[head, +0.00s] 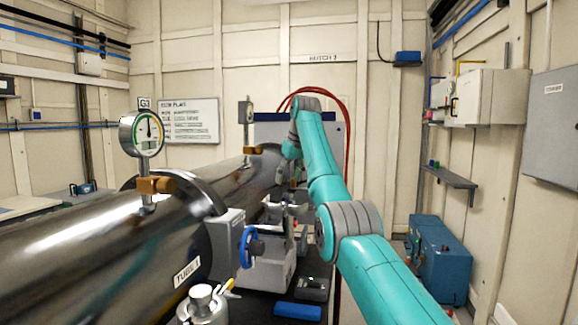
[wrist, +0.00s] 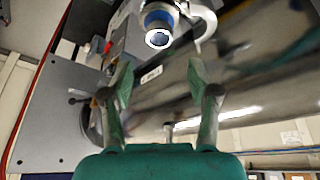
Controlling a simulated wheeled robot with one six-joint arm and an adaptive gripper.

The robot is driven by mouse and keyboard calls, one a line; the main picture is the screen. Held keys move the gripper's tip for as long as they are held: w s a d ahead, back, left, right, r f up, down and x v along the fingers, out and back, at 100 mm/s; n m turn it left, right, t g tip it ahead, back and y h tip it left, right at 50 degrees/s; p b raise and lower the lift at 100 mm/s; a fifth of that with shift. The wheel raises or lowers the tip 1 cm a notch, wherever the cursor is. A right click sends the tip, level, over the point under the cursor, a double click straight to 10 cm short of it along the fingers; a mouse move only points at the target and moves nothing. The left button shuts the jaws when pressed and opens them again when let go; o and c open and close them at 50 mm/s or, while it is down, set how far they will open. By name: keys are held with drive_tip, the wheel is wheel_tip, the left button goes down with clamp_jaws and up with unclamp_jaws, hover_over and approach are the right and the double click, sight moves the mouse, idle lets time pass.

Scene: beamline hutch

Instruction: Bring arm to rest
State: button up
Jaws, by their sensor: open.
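My teal arm (head: 325,175) reaches forward from the lower right in the head view, rises to a high bend, then drops at its far end beside the steel tube (head: 100,245). The gripper is small and hard to make out there. In the wrist view my gripper (wrist: 160,82) has its two green-padded fingers spread wide with nothing between them. Beyond the fingertips is a metal fitting with a blue ring (wrist: 158,30). The tube also shows in the wrist view (wrist: 250,75), behind the fingers; I cannot tell the gap.
A dial gauge (head: 147,134) stands on the tube. A blue handwheel (head: 248,247) sits at its near end, with a metal fitting (head: 203,304) below. A blue case (head: 441,259) and a wall shelf (head: 450,177) are at the right. Red hoses (head: 347,130) loop behind my arm.

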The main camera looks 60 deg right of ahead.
drive_tip(key=shift+r, duration=2.15)
